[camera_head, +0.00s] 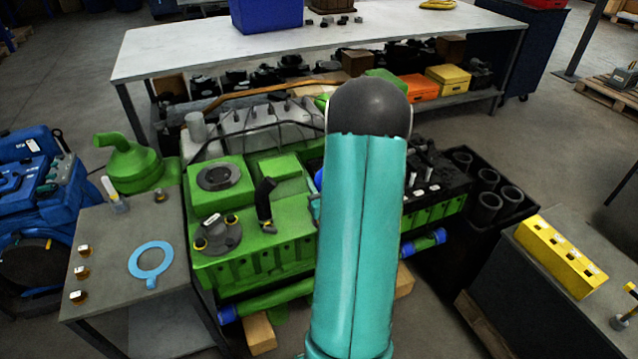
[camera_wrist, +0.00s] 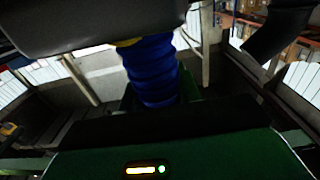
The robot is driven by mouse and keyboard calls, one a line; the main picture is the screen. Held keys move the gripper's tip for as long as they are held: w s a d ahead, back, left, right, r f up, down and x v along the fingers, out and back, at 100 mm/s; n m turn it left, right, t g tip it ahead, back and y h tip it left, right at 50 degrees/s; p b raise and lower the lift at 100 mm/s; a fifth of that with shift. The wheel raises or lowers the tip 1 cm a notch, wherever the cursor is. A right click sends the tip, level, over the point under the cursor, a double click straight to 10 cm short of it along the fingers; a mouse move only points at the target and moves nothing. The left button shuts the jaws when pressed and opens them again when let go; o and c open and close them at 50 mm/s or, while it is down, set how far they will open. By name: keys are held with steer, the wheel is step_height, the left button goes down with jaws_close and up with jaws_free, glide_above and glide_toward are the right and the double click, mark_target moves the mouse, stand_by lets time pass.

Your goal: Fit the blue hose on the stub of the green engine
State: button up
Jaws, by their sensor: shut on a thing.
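The green engine (camera_head: 255,225) stands in the middle of the head view, with a black bent pipe (camera_head: 265,203) rising from its top. My teal arm covers its centre-right part. The blue hose (camera_wrist: 152,72) is ribbed and runs downward in the wrist view, with a bit of yellow at its upper end. A small blue patch (camera_head: 318,179) beside my arm in the head view may be part of it. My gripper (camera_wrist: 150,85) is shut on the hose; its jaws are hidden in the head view. I cannot make out the stub or whether the hose touches it.
A white-topped bench (camera_head: 200,45) stands behind. A yellow block (camera_head: 560,258) lies on the right table. Black cylinders (camera_head: 487,205) stand right of the engine.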

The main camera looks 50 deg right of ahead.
steer(key=shift+f, duration=2.05)
stand_by(0.7)
steer(key=o, duration=1.3)
steer(key=shift+c, duration=0.2)
